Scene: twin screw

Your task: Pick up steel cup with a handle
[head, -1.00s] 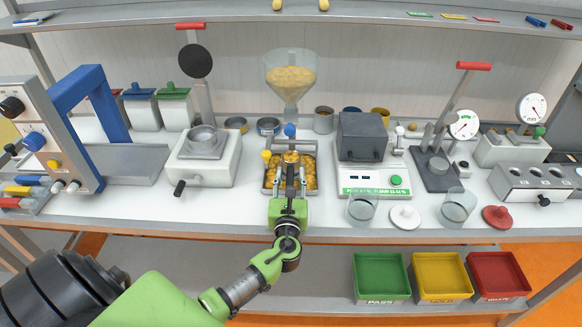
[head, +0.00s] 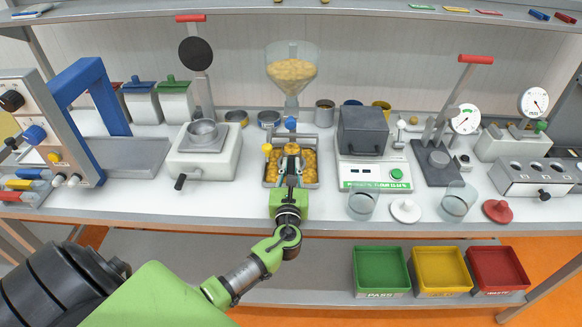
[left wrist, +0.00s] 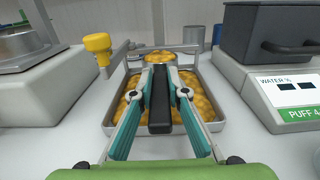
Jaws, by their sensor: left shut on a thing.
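The steel cup (left wrist: 160,65) shows only as a small rim heaped with golden pieces in the left wrist view. Its dark handle (left wrist: 159,115) points back toward my wrist. My left gripper (left wrist: 160,88) is shut on this handle, one finger on each side. In the head view the cup (head: 291,150) is over the back part of a tray (head: 267,183) of golden pieces, with my left gripper (head: 291,166) just in front of it. The cup's body is mostly hidden, so its gap to the pieces cannot be told. My right gripper is not in view.
A clear hopper (head: 291,75) of golden pieces stands behind the tray. A yellow knob (left wrist: 97,42) is close on the left. A white machine (head: 205,160) is at left, and a scale with a dark box (head: 362,135) at right. The counter's front is clear around my arm.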

